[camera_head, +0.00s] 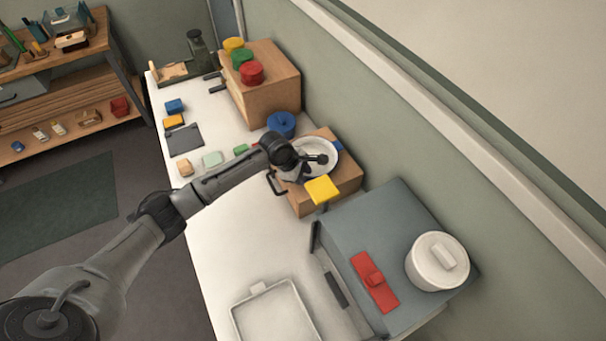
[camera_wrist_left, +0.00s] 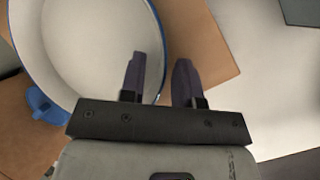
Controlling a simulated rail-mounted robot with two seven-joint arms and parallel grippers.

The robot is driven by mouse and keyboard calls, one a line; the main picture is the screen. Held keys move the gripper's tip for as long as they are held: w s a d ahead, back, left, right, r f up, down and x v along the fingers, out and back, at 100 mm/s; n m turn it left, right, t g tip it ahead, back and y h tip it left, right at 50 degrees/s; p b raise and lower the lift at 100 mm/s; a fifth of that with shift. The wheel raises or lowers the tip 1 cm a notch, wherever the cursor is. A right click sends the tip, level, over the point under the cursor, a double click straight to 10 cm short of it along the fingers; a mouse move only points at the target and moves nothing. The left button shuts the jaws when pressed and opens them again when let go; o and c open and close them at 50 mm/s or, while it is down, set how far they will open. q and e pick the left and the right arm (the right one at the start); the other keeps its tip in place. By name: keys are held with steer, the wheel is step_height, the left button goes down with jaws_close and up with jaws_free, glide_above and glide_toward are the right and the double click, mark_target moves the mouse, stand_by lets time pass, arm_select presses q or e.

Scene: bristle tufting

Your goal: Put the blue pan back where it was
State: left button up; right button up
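The blue pan (camera_wrist_left: 80,45) fills the upper left of the left wrist view, with a pale inside, a blue rim and a blue lug at its lower left. In the head view the pan (camera_head: 325,146) lies on a low wooden box (camera_head: 345,182), partly hidden by my left gripper (camera_head: 303,170). In the left wrist view my left gripper (camera_wrist_left: 160,65) has its fingers apart, one over the pan's inside and one outside its rim. The rim passes between them with a visible gap. My right gripper is not in view.
A blue lidded pot (camera_head: 281,124) stands just behind the box, and a yellow block (camera_head: 322,190) shows at its front. A grey cabinet (camera_head: 385,235) with a white pot (camera_head: 437,262) is at right. The white counter (camera_head: 235,235) is clear in the middle.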

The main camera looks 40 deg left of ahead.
arm_select(q)
steer(key=p+v, duration=0.2)
steer(key=v, duration=1)
stand_by(0.4)
